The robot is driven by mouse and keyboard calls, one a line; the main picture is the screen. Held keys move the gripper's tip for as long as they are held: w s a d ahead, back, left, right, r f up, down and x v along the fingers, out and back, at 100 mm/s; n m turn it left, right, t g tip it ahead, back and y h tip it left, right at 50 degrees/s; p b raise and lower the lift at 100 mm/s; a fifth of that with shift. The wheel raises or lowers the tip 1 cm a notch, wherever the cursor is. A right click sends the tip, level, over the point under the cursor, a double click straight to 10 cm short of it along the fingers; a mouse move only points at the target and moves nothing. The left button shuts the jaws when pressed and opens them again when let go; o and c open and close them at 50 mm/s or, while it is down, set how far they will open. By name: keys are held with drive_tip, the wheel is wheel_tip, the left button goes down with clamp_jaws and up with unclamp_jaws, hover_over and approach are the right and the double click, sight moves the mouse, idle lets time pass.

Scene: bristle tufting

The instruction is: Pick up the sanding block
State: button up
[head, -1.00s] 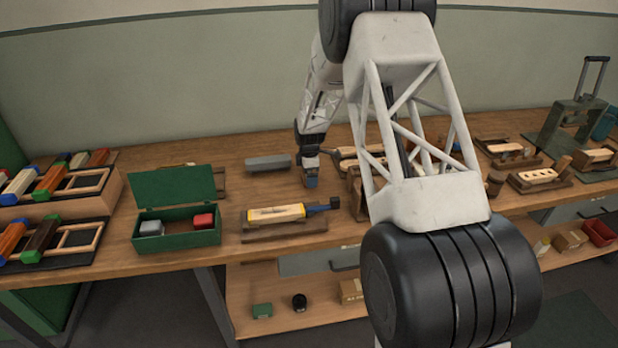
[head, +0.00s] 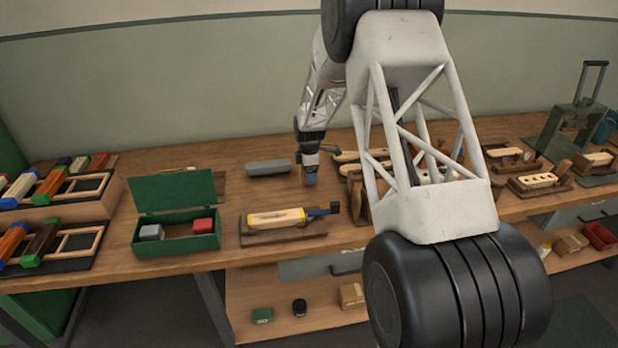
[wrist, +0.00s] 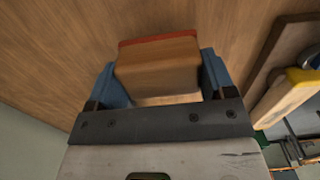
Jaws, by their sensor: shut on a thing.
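The sanding block (wrist: 158,62) is a wooden block with a red layer along its far edge. In the wrist view it sits between the two blue fingers of my gripper (wrist: 160,72), which is shut on it, one finger at each side. In the head view my gripper (head: 309,171) points down at the wooden bench (head: 255,190), behind the yellow-handled tool. There the block is mostly hidden by the fingers. I cannot tell whether it touches the bench top or hangs just above it.
A grey block (head: 268,167) lies just left of my gripper. A yellow-handled tool (head: 276,217) rests on a wooden holder in front. An open green box (head: 176,243) stands at left. Wooden tools (head: 540,181) sit on the right. Bare bench lies around the grey block.

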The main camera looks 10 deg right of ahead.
wheel_tip(320, 180, up, 7)
drive_tip(key=shift+r, duration=0.15)
idle(0.6)
drive_tip(key=o, duration=0.4)
drive_tip(key=c, duration=0.3)
drive_tip(key=s+a+r, duration=0.1)
drive_tip(key=s+a, duration=0.4)
drive_tip(key=s, duration=0.4)
drive_tip(key=s+a+r, duration=0.1)
drive_tip(key=s+a, duration=0.4)
drive_tip(key=s, duration=0.4)
drive_tip(key=shift+s+r, duration=0.25)
drive_tip(key=shift+r, duration=0.1)
